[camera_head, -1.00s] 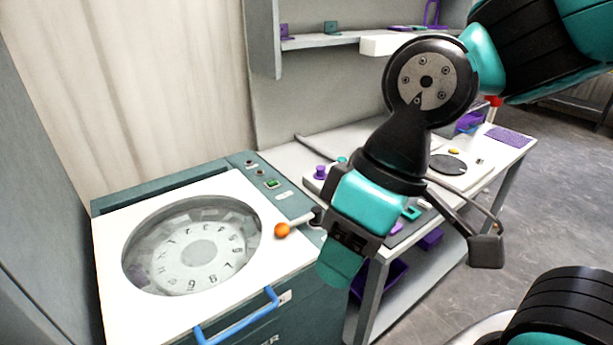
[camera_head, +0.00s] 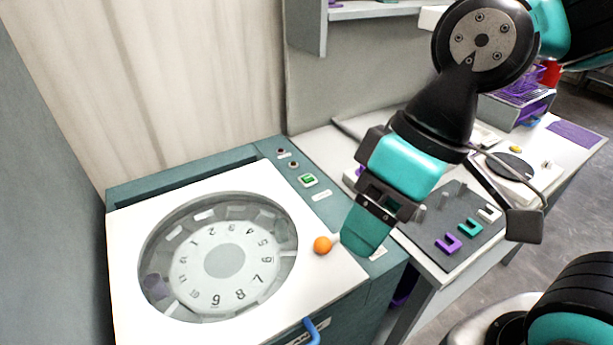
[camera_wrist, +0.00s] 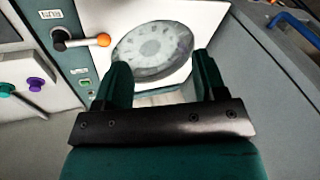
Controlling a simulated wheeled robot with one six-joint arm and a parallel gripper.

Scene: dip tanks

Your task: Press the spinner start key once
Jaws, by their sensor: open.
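The spinner (camera_head: 120,235) is a teal cabinet with a white top and a round clear window over a numbered dial (camera_head: 222,262). Its green start key (camera_head: 308,180) sits on the teal strip at the back right of the top. In the wrist view the green key (camera_wrist: 86,82) shows small, left of my fingers. My gripper (camera_head: 362,232) is open and empty, in front and to the right of the key in the head view, apart from it. The wrist view shows both teal fingers of my gripper (camera_wrist: 161,72) spread, with the spinner's white top beyond them.
An orange-knobbed lever (camera_head: 322,245) stands close to my fingers at the window's right. A blue handle (camera_head: 312,332) is at the spinner's front. Two small round controls lie behind the key. The bench on the right holds a grey board (camera_head: 425,238) with coloured clips.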

